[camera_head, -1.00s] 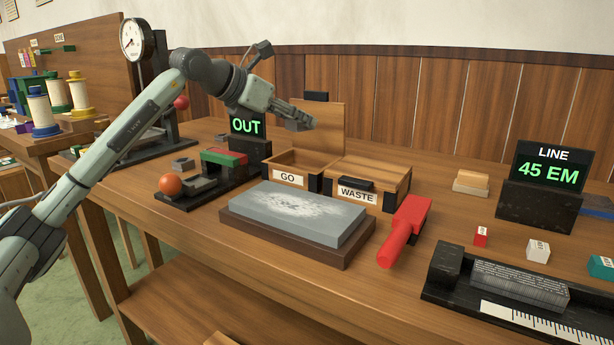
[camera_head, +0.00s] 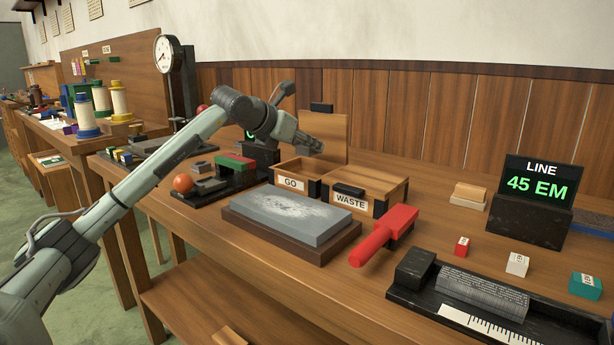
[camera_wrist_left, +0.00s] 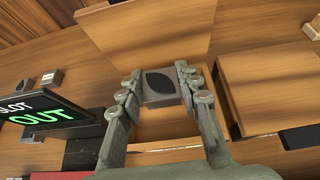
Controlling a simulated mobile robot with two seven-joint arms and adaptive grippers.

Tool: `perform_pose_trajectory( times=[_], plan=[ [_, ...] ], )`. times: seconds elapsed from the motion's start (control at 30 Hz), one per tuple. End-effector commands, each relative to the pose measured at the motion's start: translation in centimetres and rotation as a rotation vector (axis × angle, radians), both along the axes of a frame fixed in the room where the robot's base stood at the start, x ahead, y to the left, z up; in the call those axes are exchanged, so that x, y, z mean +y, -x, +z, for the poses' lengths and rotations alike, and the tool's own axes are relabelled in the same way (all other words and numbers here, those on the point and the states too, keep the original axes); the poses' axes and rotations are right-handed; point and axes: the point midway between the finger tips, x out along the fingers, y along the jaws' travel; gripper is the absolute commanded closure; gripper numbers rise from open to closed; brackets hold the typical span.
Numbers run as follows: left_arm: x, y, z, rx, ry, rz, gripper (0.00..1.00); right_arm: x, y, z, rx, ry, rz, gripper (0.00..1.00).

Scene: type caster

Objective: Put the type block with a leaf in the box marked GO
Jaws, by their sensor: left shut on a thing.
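My left gripper (camera_head: 312,147) is shut on a grey type block (camera_wrist_left: 160,87) with a dark leaf on its face, held between both fingers in the left wrist view (camera_wrist_left: 158,80). In the head view the block is hard to make out at the fingertips. The gripper is above the wooden box marked GO (camera_head: 290,183), in front of its raised lid (camera_head: 333,135). The GO box is open; its inside is only partly visible. My right gripper is not in view.
The WASTE box (camera_head: 349,200), with its lid down, adjoins GO on the right. An OUT display (camera_wrist_left: 40,112) stands left of the gripper. A grey stone slab (camera_head: 285,215) and a red-handled tool (camera_head: 385,235) lie in front. A LINE display (camera_head: 530,205) stands farther right.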

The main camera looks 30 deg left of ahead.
Motion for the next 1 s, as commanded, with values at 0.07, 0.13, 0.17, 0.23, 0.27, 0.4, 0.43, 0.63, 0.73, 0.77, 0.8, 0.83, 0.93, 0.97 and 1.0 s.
perform_pose_trajectory(
  times=[0.07,0.13,0.17,0.23,0.27,0.4,0.43,0.63,0.73,0.77,0.8,0.83,0.93,0.97,1.0],
  plan=[
    [0.0,0.1,-1.4,0.0,0.0,-0.001,1.0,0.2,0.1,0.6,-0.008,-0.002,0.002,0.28],
    [0.0,0.0,-1.9,-0.003,-0.001,-0.002,1.0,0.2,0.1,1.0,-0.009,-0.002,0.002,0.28],
    [0.0,0.0,-2.1,-0.003,-0.001,-0.002,1.0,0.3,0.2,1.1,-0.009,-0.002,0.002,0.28],
    [0.0,0.0,-2.8,-0.002,-0.002,-0.001,1.0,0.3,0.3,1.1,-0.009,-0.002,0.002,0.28],
    [0.0,0.0,-3.3,-0.001,-0.002,-0.001,1.0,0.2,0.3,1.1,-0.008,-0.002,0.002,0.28],
    [0.0,0.1,-5.4,-0.001,0.0,-0.001,1.0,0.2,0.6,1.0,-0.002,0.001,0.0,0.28],
    [0.0,0.1,-5.8,-0.001,0.001,-0.001,1.0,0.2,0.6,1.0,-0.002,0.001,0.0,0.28],
    [0.0,0.0,-6.3,-0.005,-0.001,0.0,1.0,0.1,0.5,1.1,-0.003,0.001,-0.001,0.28],
    [0.0,0.0,-6.3,-0.005,0.0,-0.001,1.0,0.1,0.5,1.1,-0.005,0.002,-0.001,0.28],
    [0.0,0.0,-6.3,-0.005,0.0,-0.001,1.0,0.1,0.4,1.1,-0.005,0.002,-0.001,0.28],
    [0.0,0.0,-6.4,-0.005,0.0,-0.001,1.0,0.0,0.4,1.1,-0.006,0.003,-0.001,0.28],
    [0.0,0.0,-6.4,-0.005,0.0,-0.001,1.0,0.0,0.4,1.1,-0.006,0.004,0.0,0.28],
    [0.0,0.0,-6.6,-0.005,0.0,-0.001,1.0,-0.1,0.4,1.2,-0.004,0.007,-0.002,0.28],
    [0.0,0.0,-6.6,-0.005,0.0,-0.001,1.0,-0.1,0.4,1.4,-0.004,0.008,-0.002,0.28],
    [0.0,0.0,-6.6,-0.005,0.0,-0.001,1.0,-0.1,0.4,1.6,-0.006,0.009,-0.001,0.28]
  ],
)
